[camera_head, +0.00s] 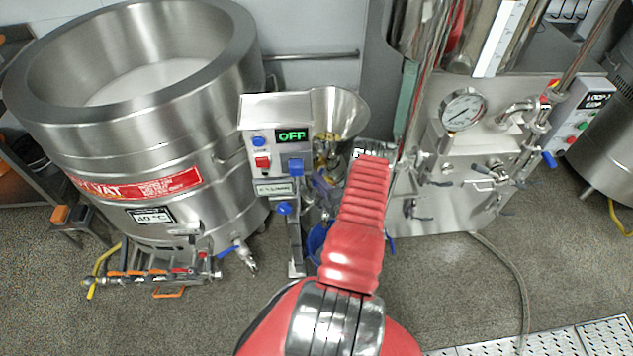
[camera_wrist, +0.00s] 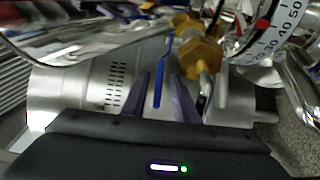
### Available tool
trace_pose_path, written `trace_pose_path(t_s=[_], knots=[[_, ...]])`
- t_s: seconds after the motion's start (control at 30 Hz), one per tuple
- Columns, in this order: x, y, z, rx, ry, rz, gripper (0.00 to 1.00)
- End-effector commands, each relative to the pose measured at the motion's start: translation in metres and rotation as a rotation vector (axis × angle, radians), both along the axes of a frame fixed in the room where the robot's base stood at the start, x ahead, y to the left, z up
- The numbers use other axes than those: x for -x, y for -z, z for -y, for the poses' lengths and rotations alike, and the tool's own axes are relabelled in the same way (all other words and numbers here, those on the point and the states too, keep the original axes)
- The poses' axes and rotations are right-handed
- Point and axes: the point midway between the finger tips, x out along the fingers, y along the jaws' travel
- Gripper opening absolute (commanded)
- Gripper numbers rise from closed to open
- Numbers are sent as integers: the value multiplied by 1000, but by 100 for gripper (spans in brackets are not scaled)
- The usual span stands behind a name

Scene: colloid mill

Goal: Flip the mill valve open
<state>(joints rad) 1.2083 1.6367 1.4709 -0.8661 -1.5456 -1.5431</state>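In the wrist view a thin blue valve lever (camera_wrist: 160,84) stands beside a brass fitting (camera_wrist: 201,57) on a steel body. My gripper (camera_wrist: 166,80) has two dark purple fingers spread apart. The lever lies in the gap between them, closer to the left finger, with space visible on both sides. In the head view the mill has a steel hopper (camera_head: 343,108) and a control box (camera_head: 268,108) whose green display reads OFF. My red arm covers much of the mill's lower part there, and I cannot make out the valve lever clearly.
A large steel vat (camera_head: 150,120) stands left of the mill. A steel machine with a gauge (camera_head: 463,109) stands to the right. A dial (camera_wrist: 275,38) is close on the wrist view's right. A blue bucket (camera_head: 317,240) sits low behind my arm. The front floor is mostly clear.

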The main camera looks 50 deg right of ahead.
Motion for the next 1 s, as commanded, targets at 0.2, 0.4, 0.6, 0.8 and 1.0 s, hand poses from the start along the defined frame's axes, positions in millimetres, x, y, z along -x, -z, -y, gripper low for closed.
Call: trace_pose_path(t_s=[0.2, 0.4, 0.6, 0.8, 1.0], knots=[[5, -1, -1, 1, 0, 1, 27], [26, 0, -9, -1, 1, 1, 27], [54, 1, -19, -1, 2, -1, 27], [69, 1, -25, -1, -1, 0, 27], [71, 1, -26, 0, -1, 0, 27]])
